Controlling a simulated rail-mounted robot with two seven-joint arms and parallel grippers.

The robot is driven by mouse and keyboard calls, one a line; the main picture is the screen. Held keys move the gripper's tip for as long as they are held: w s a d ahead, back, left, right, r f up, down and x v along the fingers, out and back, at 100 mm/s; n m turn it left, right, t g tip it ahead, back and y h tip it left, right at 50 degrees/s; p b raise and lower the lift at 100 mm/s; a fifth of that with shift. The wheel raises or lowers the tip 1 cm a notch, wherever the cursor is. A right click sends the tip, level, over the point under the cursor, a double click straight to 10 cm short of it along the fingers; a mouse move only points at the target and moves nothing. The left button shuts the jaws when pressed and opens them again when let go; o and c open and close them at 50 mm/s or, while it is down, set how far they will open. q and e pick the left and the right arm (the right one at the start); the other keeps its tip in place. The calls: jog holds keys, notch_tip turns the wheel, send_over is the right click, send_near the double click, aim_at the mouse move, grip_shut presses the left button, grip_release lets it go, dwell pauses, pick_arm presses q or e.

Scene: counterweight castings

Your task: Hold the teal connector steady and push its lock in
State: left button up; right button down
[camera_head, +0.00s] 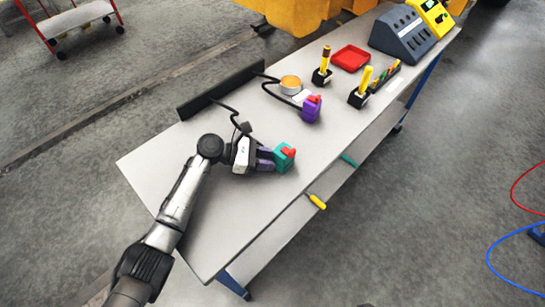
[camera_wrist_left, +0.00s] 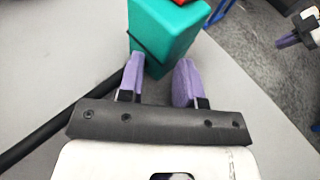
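The teal connector (camera_head: 283,158) is a block with a red lock (camera_head: 289,152) on its upper side, in the middle of the bench. It also fills the top of the left wrist view (camera_wrist_left: 170,28), where only a sliver of the red lock shows. My left gripper (camera_head: 270,160) is at the connector. Its two purple fingers (camera_wrist_left: 162,66) stand apart at the connector's near end, one towards each side. Whether both press on it is unclear. A white and purple gripper, apparently my right one (camera_wrist_left: 287,40), shows partly at the right edge of the wrist view, away from the connector.
A purple connector (camera_head: 311,110) with a red lock lies farther back on the bench. Yellow-handled tools (camera_head: 322,68), a red tray (camera_head: 350,58) and a grey console (camera_head: 400,37) stand beyond. A black cable (camera_wrist_left: 55,125) runs beside my gripper. The bench's near left end is clear.

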pick_arm(q)
grip_shut()
jog(key=shift+c, duration=2.2)
grip_release()
jog(key=o, duration=1.6)
jog(key=shift+c, duration=0.2)
